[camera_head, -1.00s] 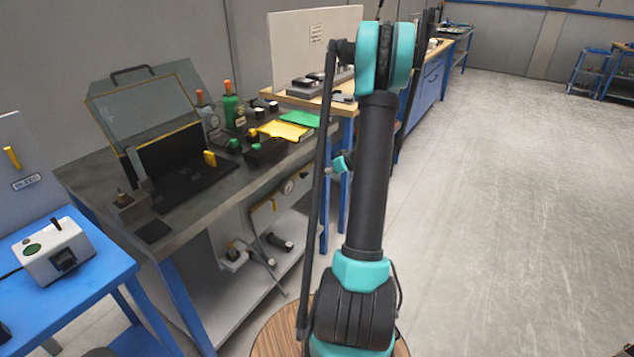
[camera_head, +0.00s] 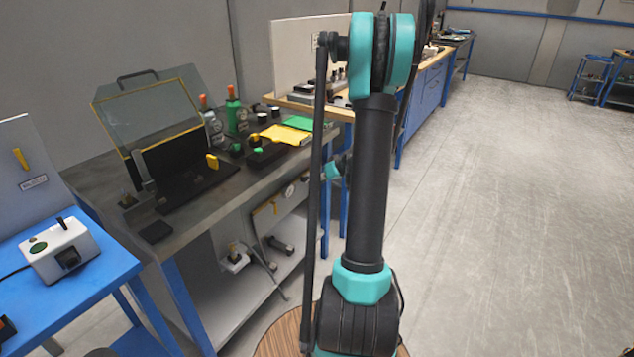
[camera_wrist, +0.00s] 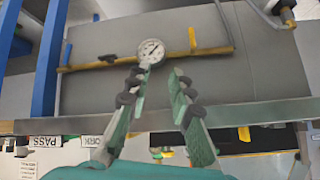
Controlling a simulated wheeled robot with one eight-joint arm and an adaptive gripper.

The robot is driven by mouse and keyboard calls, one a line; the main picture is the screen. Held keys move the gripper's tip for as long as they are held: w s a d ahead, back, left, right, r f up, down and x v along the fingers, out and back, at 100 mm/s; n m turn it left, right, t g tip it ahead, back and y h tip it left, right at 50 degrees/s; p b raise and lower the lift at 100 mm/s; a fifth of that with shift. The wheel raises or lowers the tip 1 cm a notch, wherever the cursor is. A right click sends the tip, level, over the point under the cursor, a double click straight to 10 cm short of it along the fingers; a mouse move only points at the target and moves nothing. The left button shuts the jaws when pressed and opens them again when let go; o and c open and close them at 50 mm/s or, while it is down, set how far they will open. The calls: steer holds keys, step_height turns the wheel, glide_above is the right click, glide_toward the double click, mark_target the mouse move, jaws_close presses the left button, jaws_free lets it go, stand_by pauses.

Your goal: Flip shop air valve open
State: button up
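A grey panel (camera_wrist: 270,75) under the workbench carries a brass-coloured pipe (camera_wrist: 215,50), a round white gauge (camera_wrist: 151,51) and a yellow lever (camera_wrist: 193,38) that stands across the pipe. I cannot read which lever is the shop air valve. In the head view the panel's gauge (camera_head: 290,190) and a yellow lever (camera_head: 275,207) show below the bench top. My gripper (camera_wrist: 159,80) is open and empty, pointing at the panel, with its fingertips below the gauge and lever in the picture.
The workbench (camera_head: 215,207) holds an open clear-lidded case (camera_head: 150,108), bottles and a yellow tray (camera_head: 285,134). A blue table (camera_head: 95,275) with a white box (camera_head: 60,250) stands at left, beside a panel with another yellow lever (camera_head: 20,159). The floor at right is clear.

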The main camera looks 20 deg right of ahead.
steer(key=w+d+f+m+t+h, duration=0.2)
steer(key=w+d+f+t, duration=0.1)
steer(key=w+d+f, duration=0.3)
steer(key=w+d+f+m+t+h, duration=0.2)
steer(key=w+d+f+t, duration=0.15)
steer(key=w+d, duration=0.4)
steer(key=shift+g, duration=0.35)
steer(key=x, duration=1.6)
steer(key=shift+w+a+f, duration=0.1)
steer(key=shift+w+a, duration=0.05)
steer(key=shift+a, duration=0.1)
jaws_close()
